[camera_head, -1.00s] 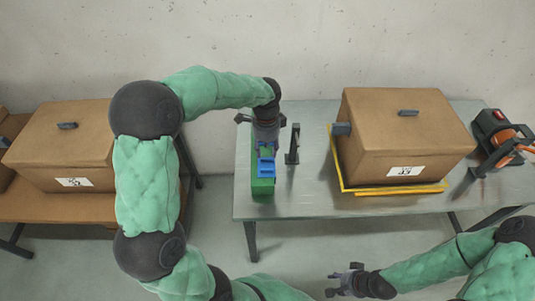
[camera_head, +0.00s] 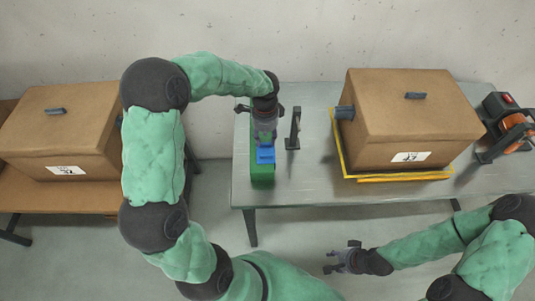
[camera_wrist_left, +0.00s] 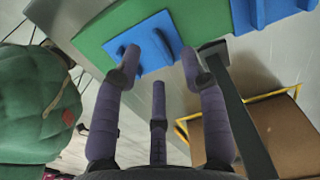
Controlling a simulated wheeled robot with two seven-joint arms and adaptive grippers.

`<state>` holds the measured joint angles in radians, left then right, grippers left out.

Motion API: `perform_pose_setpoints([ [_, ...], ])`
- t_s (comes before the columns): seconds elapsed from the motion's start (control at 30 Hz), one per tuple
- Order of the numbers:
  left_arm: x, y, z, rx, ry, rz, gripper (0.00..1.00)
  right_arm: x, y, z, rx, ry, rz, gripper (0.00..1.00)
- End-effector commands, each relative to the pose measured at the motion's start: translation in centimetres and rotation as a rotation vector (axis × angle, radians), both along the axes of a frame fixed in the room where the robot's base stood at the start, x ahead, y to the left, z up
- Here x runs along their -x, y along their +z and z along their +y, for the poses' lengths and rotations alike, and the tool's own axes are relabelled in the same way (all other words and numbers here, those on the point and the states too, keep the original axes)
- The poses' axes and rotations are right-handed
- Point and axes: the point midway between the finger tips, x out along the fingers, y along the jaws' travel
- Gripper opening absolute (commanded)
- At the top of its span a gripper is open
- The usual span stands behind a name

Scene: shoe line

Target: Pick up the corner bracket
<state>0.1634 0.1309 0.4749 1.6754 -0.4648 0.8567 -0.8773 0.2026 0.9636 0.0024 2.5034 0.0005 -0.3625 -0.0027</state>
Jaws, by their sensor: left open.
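The likely corner bracket is a blue piece (camera_head: 265,155) on a narrow green base (camera_head: 262,181) at the table's left end. In the left wrist view, a blue plate (camera_wrist_left: 146,37) with raised cylindrical parts lies on the green base (camera_wrist_left: 98,33), and another blue piece (camera_wrist_left: 268,10) sits further right. My left gripper (camera_head: 264,130) is just above the blue piece in the head view and hides part of it. In the left wrist view its fingers (camera_wrist_left: 158,66) are spread with nothing between them; contact cannot be told. My right gripper (camera_head: 339,257) is open and empty in front of the table.
A dark upright stand (camera_head: 293,129) is close to the right of my left gripper. A brown box (camera_head: 405,125) stands on a yellow frame (camera_head: 400,178) on the grey table (camera_head: 310,188). An orange-and-black tool (camera_head: 505,130) is far right. Another box (camera_head: 60,130) is on the left.

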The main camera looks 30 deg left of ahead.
Motion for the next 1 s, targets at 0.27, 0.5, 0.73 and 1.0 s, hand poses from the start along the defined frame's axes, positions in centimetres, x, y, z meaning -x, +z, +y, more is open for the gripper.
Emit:
perform_pose_setpoints([
  [0.27, 0.0, -3.6, -0.1, 0.001, 0.0, 0.0, 0.42, 0.0, -1.7, 0.0, 0.0, 0.0, 0.0, 0.4],
  [0.5, 0.0, -3.5, -0.1, 0.001, 0.0, -0.001, 0.34, 0.0, -1.5, 0.0, 0.0, 0.0, 0.0, 0.4],
  [0.73, 0.0, -3.5, -0.1, 0.001, 0.0, 0.0, 0.0, 0.0, -1.5, 0.0, 0.0, 0.0, 0.0, 0.4],
  [1.0, 0.0, -3.5, -0.1, 0.001, 0.0, -0.001, 0.0, 0.0, -1.5, 0.0, 0.0, 0.0, 0.0, 0.4],
])
